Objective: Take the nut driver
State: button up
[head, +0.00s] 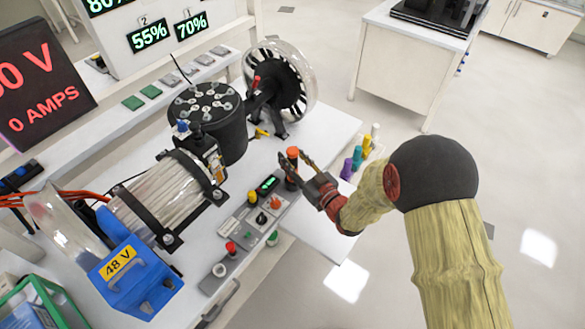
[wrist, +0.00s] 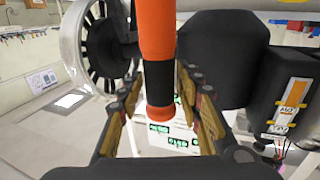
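The nut driver has an orange and black handle. In the head view its orange top (head: 293,152) shows at my fingertips, near the front edge of the white bench. In the wrist view the handle (wrist: 158,75) hangs down from the top edge between my two fingers, ending in an orange cap. My gripper (head: 297,157) reaches in from the right. In the wrist view the gripper (wrist: 160,85) is open, with a finger on each side of the handle and a gap to the right finger. Contact on the left cannot be told. The driver's shaft is not clearly visible.
A control box (head: 262,205) with knobs lies left of my gripper. A black cylindrical motor (head: 208,118) and a clear-covered wheel (head: 280,85) stand behind. Several coloured pegs (head: 357,155) stand close to my wrist on the right. Floor is open beyond the bench.

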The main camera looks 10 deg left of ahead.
grip_shut()
dwell(0.4)
notch_tip(320, 180, up, 16)
jog(key=p, duration=0.6)
dwell(0.7)
dwell(0.4)
